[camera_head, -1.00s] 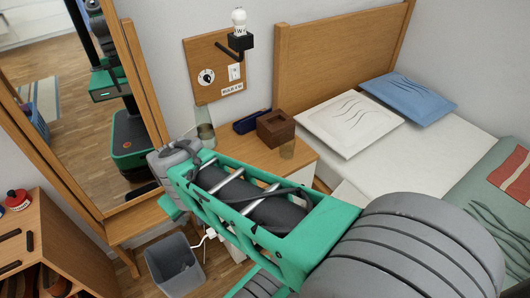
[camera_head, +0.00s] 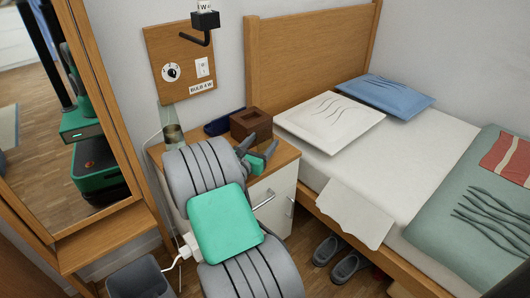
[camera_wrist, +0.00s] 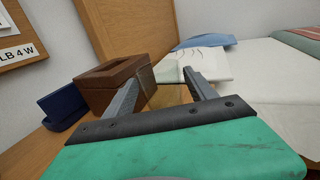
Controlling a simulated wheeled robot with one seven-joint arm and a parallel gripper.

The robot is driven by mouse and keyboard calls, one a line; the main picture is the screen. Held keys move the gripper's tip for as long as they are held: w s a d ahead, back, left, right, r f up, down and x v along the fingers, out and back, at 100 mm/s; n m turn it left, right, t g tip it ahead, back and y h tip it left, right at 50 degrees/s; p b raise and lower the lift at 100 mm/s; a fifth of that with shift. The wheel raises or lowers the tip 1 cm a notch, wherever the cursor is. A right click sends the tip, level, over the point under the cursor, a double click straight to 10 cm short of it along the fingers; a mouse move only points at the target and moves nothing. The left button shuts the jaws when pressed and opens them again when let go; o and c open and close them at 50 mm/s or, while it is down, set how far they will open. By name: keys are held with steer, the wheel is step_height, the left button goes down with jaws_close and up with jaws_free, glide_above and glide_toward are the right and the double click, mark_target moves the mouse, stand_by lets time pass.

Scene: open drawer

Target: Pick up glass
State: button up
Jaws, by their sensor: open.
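In the head view my gripper (camera_head: 258,151) is low at the nightstand's right part, and the glass is mostly hidden there.
A brown box (camera_head: 251,124) and a dark blue case (camera_head: 224,123) stand behind my gripper; the box is close to the left finger. The bed (camera_head: 400,150) is to the right. A grey bin (camera_head: 140,279) is below.

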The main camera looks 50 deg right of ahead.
steer(key=shift+w+d, duration=0.2)
steer(key=shift+d, duration=0.85)
steer(key=c, duration=1.3)
